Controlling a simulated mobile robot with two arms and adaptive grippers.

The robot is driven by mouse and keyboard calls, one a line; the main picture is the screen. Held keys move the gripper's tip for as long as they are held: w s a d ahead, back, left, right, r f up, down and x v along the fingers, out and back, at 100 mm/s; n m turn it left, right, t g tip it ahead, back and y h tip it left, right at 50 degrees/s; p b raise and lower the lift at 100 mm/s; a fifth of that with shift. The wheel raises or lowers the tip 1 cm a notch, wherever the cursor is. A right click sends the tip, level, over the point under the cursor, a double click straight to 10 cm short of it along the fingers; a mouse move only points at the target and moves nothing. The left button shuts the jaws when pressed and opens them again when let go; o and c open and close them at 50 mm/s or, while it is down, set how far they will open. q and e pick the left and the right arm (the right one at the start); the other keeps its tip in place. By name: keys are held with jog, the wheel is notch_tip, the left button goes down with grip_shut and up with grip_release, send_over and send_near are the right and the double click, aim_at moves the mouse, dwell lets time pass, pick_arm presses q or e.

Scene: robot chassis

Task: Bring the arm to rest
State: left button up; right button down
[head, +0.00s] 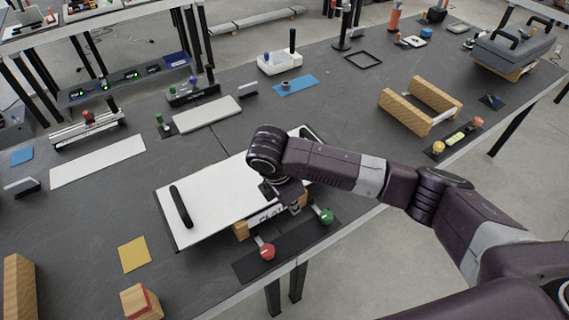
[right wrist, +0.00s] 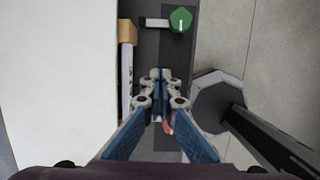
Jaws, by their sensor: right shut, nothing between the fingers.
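My right arm reaches in from the right in the head view. My right gripper (head: 295,208) points down at the front edge of a white plate (head: 205,212) with black handles. In the right wrist view my right gripper (right wrist: 160,76) has its blue-padded fingers together at the tips, with nothing between them. It is over a dark strip (head: 246,268) carrying a red knob (head: 267,252) and a green knob (head: 326,216). The green knob (right wrist: 181,20) lies ahead of the fingertips in the wrist view; the red one is mostly hidden behind the fingers. My left gripper is not in view.
The plate rests on wooden supports (head: 241,231) near the table's front edge. A yellow square (head: 134,254) and a wooden block (head: 141,302) lie at front left. The table surface (head: 350,95) behind my arm has free room.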

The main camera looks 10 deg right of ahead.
jog(key=s+a+f+m+y, duration=0.1)
jog(key=s+a, duration=0.1)
jog(key=s+a+f+m+y, duration=0.1)
jog(key=s+a, duration=0.1)
jog(key=a, duration=0.1)
jog(key=s+a+f+m+y, duration=0.1)
jog(key=s+a, duration=0.2)
jog(key=s+d+f+m+t, duration=0.1)
jog(key=s+d+m+t, duration=0.2)
jog(key=s+d+m, duration=1.25)
notch_tip(320, 180, down, 27)
jog(key=m+g+b, duration=0.1)
jog(key=g+b, duration=0.1)
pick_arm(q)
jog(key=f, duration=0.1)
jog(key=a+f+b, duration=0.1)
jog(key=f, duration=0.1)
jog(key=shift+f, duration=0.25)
pick_arm(e)
jog(key=s+d+f, duration=0.1)
jog(key=s+f, duration=0.8)
jog(key=s+d+f+g, duration=0.1)
jog(key=s+d+f, duration=0.1)
jog(key=s+f, duration=0.7)
jog(key=shift+d+f, duration=0.25)
jog(key=shift+d, duration=0.05)
